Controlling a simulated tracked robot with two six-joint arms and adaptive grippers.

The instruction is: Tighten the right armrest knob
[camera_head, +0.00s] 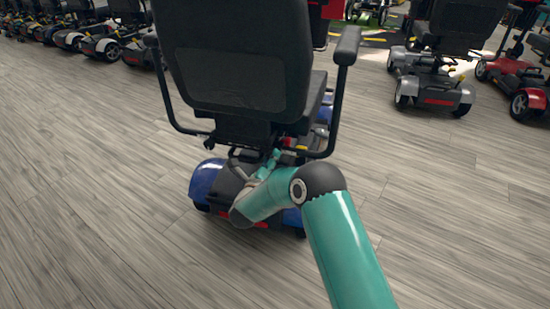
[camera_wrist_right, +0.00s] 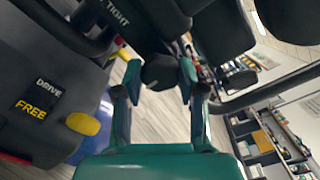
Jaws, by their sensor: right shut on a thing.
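The blue scooter (camera_head: 207,180) stands with its back to me, with a black seat (camera_head: 235,55) and an armrest on each side. The right armrest (camera_head: 347,47) has a bent tube running down under the seat. My right gripper (camera_head: 274,158) reaches in below the seat's back edge. In the right wrist view, a dark round armrest knob (camera_wrist_right: 161,73) sits between the gripper's teal fingertips (camera_wrist_right: 160,72), which are closed on its sides. A label ending in "TIGHT" (camera_wrist_right: 117,12) shows above it. In the head view the knob is too small to make out. My left gripper is out of view.
A yellow lever (camera_wrist_right: 83,123) by a "DRIVE / FREE" label (camera_wrist_right: 33,98) is left of the gripper in the wrist view. A grey scooter (camera_head: 435,85) and a red one (camera_head: 520,80) stand at right. More scooters line the far left. Floor around is clear.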

